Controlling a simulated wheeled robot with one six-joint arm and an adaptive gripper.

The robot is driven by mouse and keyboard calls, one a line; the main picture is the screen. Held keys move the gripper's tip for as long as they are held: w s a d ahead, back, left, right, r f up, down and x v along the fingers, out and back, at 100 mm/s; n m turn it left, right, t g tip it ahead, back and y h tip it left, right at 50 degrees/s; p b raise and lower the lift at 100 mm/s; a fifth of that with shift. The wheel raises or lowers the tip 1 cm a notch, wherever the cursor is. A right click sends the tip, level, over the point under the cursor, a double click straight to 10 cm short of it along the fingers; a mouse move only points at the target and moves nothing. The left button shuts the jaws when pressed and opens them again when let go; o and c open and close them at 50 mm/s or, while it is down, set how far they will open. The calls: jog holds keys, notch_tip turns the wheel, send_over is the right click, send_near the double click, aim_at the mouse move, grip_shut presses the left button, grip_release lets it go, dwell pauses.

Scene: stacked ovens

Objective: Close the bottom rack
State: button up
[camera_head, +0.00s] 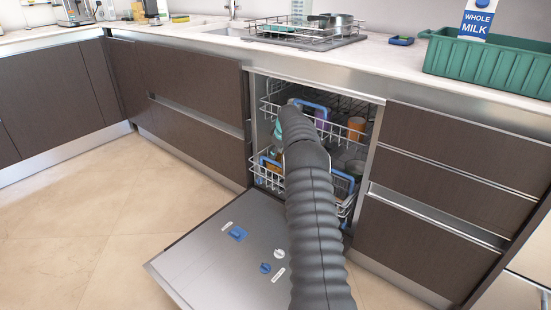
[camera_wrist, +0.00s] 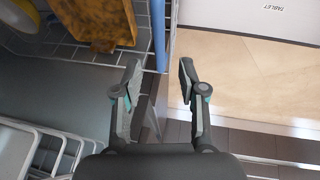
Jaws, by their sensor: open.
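The bottom rack (camera_head: 268,180) is a white wire basket with blue handle parts, low in the open dishwasher. It holds dishes, and my arm hides its middle. In the wrist view, a rack's wires (camera_wrist: 85,52) and a blue bar (camera_wrist: 159,35) show at upper left. My gripper (camera_wrist: 158,66) is open with nothing between its fingers. The blue bar's near end lies just beyond the fingertips, near the left one; I cannot tell whether they touch. In the head view my arm hides the gripper.
The top rack (camera_head: 268,108) holds cups above. The dishwasher door (camera_head: 215,265) lies folded down in front, with free tiled floor (camera_head: 95,215) to its left. Drawers (camera_head: 450,150) flank the opening on the right. An orange-brown item (camera_wrist: 95,22) sits inside the rack in the wrist view.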

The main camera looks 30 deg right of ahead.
jog(key=v, duration=0.5)
jog(key=shift+s+r, duration=0.25)
jog(key=shift+r, duration=0.1)
jog(key=shift+c, duration=0.2)
